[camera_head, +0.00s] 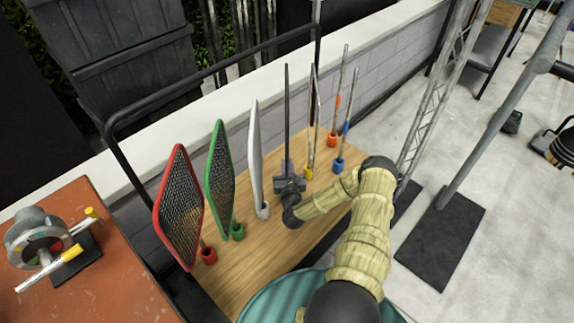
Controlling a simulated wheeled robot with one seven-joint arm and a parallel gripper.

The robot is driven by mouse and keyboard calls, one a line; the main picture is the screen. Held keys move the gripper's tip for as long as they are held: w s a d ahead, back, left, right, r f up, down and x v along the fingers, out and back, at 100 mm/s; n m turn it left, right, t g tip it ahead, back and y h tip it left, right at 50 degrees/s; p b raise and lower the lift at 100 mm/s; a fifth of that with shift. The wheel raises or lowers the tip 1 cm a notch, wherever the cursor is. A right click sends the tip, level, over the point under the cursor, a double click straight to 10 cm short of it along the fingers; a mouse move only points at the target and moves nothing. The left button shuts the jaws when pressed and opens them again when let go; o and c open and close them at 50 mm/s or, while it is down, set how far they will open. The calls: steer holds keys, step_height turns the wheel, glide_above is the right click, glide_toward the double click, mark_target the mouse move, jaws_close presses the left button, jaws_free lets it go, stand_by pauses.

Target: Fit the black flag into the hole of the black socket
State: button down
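A thin dark upright (287,115), which looks like the black flag seen nearly edge-on, stands above my gripper (289,184). My gripper is low over the wooden table, right at the lower end of this upright. The fingers are small and dark here, so I cannot tell whether they are closed on its rod. I cannot make out the black socket; the gripper and wrist cover the spot to the right of the white socket (262,212). Whether the rod's end is in a hole is hidden.
On the wooden table (245,272), red (180,205), green (219,180) and white (253,160) flags stand left of my gripper. Rods in yellow (308,173), blue (339,166) and orange (332,140) sockets stand to the right. A black rail (215,68) runs behind.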

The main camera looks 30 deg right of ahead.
steer(key=shift+f+b, duration=0.3)
steer(key=shift+f, duration=0.75)
stand_by(0.4)
steer(key=shift+f+b, duration=0.55)
steer(key=shift+f, duration=1.5)
steer(key=c, duration=1.3)
jaws_free()
steer(key=shift+c, duration=0.2)
steer(key=shift+s, duration=0.1)
steer(key=p+v, duration=0.1)
steer(key=v, duration=0.6)
steer(key=shift+s, duration=0.15)
steer(key=shift+f, duration=0.15)
